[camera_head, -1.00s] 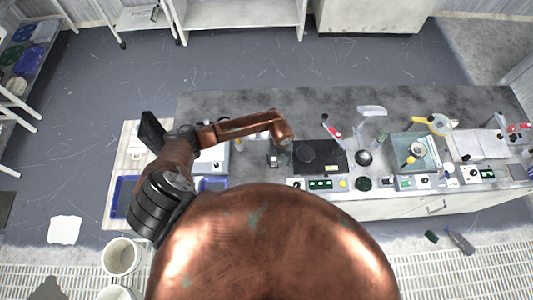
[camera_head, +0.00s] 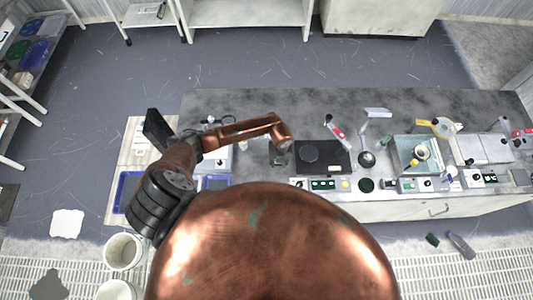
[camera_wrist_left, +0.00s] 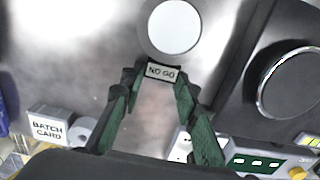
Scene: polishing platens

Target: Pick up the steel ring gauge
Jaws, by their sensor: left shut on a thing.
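In the head view my left gripper (camera_head: 278,160) is small, over the bench left of the black platen unit, and the gauge cannot be made out there. My right gripper is in neither view.
The black platen unit (camera_head: 335,158) stands just right of the gripper; its round platen (camera_wrist_left: 292,88) shows in the wrist view. A BATCH CARD box (camera_wrist_left: 50,128) stands at left. The grey bench (camera_head: 240,100) is clear behind. Instruments crowd its right half.

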